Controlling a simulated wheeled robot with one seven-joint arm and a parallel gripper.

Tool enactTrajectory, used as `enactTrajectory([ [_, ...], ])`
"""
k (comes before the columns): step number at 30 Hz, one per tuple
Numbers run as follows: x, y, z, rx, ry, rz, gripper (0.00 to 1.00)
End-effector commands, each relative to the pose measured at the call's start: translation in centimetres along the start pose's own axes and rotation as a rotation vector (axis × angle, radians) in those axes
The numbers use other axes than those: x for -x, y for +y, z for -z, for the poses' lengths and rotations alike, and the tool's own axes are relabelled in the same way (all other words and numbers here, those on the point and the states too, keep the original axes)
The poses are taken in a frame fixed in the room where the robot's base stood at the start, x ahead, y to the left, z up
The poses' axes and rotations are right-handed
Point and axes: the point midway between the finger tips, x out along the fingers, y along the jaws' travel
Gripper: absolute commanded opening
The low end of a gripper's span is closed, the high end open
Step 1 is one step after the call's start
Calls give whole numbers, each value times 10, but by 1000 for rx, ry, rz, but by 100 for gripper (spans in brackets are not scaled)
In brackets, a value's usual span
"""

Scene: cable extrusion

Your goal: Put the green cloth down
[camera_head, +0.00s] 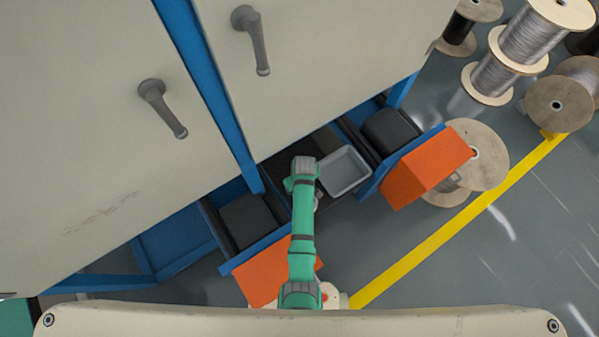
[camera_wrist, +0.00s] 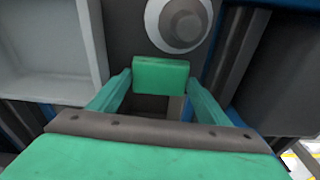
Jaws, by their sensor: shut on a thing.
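My gripper (camera_wrist: 160,82) shows in the wrist view with its two green fingers on either side of the green cloth (camera_wrist: 161,73). The cloth looks like a small, flat-faced green block between the fingertips, and the gripper is shut on it. Below the cloth, between the fingers, is a dark gap. In the head view my green arm reaches forward over the space between two dark units; the fingertips and the cloth cannot be made out there.
A grey tray (camera_head: 343,171) lies right of my arm; it also shows in the wrist view (camera_wrist: 94,40). A round grey part (camera_wrist: 180,22) is just beyond the cloth. Orange boxes (camera_head: 428,166) and a large pale cabinet (camera_head: 90,110) flank the space. Cable spools (camera_head: 532,35) stand far right.

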Motion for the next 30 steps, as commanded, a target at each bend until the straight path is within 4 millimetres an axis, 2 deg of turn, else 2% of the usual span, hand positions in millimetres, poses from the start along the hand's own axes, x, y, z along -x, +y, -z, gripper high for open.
enactTrajectory([
  [8, -3, 0, -1, -1, -1, 1, 53],
  [9, -3, 0, -1, -1, -1, 0, 75],
  [11, -3, 0, -1, -1, -1, 0, 89],
  [23, 3, 2, 0, -3, 1, -1, 89],
  [26, 15, 2, 0, -3, 2, -2, 89],
  [30, 40, 1, 0, -3, 2, -2, 89],
])
